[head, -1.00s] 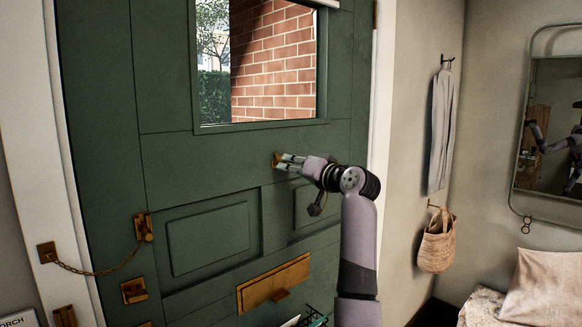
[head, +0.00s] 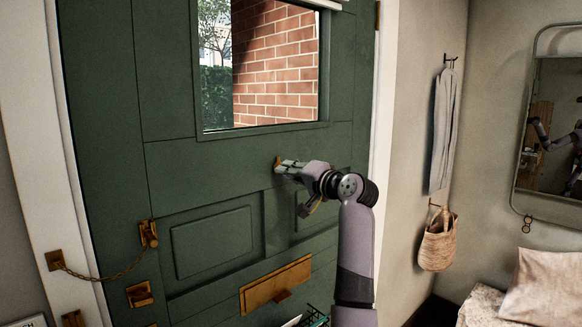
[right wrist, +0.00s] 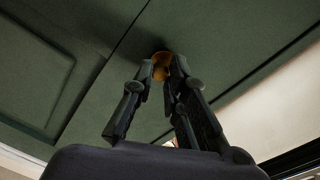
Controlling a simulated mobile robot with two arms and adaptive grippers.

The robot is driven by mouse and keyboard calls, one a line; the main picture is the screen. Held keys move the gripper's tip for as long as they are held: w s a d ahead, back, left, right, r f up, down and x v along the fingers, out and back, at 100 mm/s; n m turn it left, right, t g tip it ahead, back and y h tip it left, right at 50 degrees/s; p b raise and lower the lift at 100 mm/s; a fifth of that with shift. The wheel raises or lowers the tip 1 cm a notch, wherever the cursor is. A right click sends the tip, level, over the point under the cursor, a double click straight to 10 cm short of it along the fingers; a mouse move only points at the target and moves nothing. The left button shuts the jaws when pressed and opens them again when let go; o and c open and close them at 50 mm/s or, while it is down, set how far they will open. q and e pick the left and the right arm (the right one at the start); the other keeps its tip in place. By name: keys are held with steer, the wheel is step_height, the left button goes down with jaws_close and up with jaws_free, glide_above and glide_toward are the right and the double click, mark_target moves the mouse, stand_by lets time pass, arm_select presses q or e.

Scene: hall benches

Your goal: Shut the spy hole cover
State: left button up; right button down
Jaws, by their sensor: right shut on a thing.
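The spy hole cover (head: 277,162) is a small brass piece on the green door (head: 215,158), below the window. It also shows in the right wrist view (right wrist: 161,63), as a rounded brass piece between the fingertips. My right gripper (head: 282,166) is at the cover, its fingers reaching it from the right in the head view. In the right wrist view its two fingertips (right wrist: 162,70) are closed on the cover from both sides. The fingers hide part of the cover, and I cannot tell how far it is turned. My left gripper is not in view.
The door has a window (head: 275,65), a brass letter plate (head: 276,284) and a door chain (head: 105,274) at the left. A coat (head: 444,130), a basket (head: 438,243) and a mirror (head: 560,120) hang on the right wall. A cushioned bench (head: 485,305) stands below the mirror.

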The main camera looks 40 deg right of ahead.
steer(key=c, duration=1.6)
jaws_free()
steer(key=shift+o, duration=0.2)
steer(key=s, duration=1.2)
steer(key=shift+d+r, duration=0.15)
steer(key=shift+d, duration=0.05)
